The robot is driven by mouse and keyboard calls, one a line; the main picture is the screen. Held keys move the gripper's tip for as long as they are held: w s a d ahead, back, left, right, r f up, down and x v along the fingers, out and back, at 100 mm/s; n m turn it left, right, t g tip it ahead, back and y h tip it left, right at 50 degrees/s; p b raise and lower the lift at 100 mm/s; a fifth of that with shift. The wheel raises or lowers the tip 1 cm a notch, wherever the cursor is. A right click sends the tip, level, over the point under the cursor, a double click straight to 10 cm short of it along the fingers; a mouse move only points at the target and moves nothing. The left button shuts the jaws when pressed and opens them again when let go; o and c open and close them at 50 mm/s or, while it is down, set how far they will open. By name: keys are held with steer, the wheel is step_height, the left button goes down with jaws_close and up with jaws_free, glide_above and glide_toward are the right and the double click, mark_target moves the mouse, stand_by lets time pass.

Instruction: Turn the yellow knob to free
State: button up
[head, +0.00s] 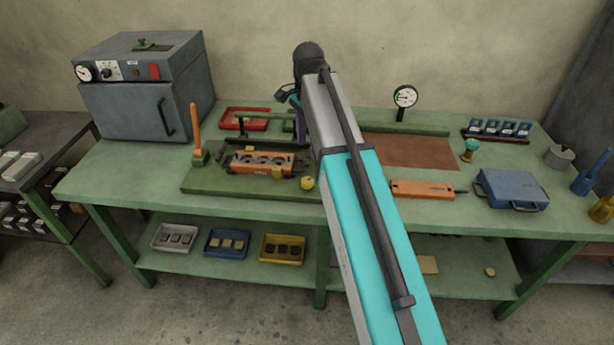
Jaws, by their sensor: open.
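The yellow knob (307,183) is small and round. It stands at the front right of a green base plate (225,186) on the bench. Beside it on the plate is an orange block (257,162) with round openings, held in a dark fixture with small yellow parts. My gripper (300,127) is beyond the knob, near the back of the fixture, and mostly hidden behind my arm. It is open and apart from the knob. The knob's markings are too small to read.
An upright orange lever (196,128) stands at the plate's left. A grey oven (147,95) and a red tray (244,119) are behind. Right of my arm are an orange bar (422,190), a dial gauge (405,97) and a blue case (511,190). The bench's front left is clear.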

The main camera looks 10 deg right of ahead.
mark_target(308, 180)
steer(key=shift+f+p, duration=1.15)
steer(key=shift+f, duration=5.55)
steer(key=c, duration=1)
steer(key=shift+c, duration=0.2)
